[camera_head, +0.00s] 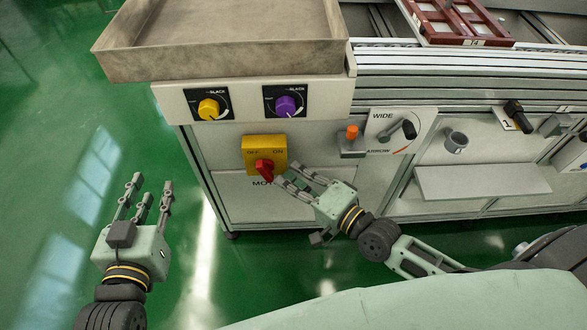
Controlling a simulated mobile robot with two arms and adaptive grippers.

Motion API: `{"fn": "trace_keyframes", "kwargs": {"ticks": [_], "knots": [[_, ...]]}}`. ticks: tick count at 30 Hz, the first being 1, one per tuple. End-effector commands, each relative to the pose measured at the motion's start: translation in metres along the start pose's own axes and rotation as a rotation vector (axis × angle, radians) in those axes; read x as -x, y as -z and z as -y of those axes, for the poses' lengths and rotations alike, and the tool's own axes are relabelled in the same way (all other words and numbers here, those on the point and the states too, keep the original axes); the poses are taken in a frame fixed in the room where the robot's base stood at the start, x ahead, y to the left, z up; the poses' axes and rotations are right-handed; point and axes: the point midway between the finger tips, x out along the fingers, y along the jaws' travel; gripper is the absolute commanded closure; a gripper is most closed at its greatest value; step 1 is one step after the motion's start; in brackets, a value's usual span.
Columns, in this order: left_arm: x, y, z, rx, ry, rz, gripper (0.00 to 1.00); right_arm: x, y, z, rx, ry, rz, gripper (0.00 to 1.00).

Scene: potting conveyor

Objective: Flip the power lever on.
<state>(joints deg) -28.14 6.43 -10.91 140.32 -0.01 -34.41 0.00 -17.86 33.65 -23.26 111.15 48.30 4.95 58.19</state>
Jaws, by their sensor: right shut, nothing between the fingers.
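The power lever is a red handle (264,170) on a yellow switch box (258,147) marked OFF on the left and ON on the right. The box is on the front of the machine, and the label below it is partly hidden. I cannot tell which mark the handle points to. My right gripper (288,177) is shut and empty, its fingertips just right of the red handle. I cannot tell whether they touch it. My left gripper (150,186) is open and empty over the green floor, left of the machine and well away from the box.
A yellow knob (209,109) and a purple knob (286,105) sit above the box, under a large metal tray (225,64).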

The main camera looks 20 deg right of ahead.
Motion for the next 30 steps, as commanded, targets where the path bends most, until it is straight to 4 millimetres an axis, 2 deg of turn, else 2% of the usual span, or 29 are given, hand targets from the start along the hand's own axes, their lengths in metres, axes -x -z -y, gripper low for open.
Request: {"fn": "trace_keyframes", "kwargs": {"ticks": [30], "knots": [[-0.002, 0.018, -0.003, 0.002, -0.006, -0.088, 0.71, 0.000, 0.000, -0.001, -0.009, 0.010, -0.001, 1.00]]}}
